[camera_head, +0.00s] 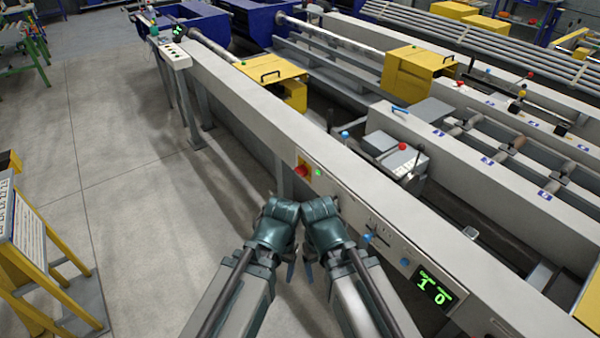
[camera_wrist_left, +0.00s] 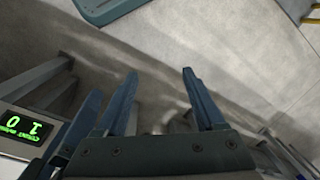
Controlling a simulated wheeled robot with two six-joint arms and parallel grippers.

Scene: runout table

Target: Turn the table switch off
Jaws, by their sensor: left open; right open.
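On the side of the long grey table (camera_head: 250,117), a red knob on a yellow plate (camera_head: 302,169) looks like the table switch, though I cannot be sure. A green light (camera_head: 318,172) glows just right of it. The knob's exact turn is too small to read. My left gripper (camera_head: 287,268) and right gripper (camera_head: 312,268) hang close together below the switch, apart from it, in front of the table's side. In the left wrist view, my left gripper (camera_wrist_left: 160,90) is open with its blue fingers apart and nothing between them. The right fingers are partly hidden.
A lit green display (camera_head: 435,288) on the table's side shows a 1 and a 0; it also shows in the left wrist view (camera_wrist_left: 20,130). A yellow rack (camera_head: 35,250) stands at the left. The floor between is clear.

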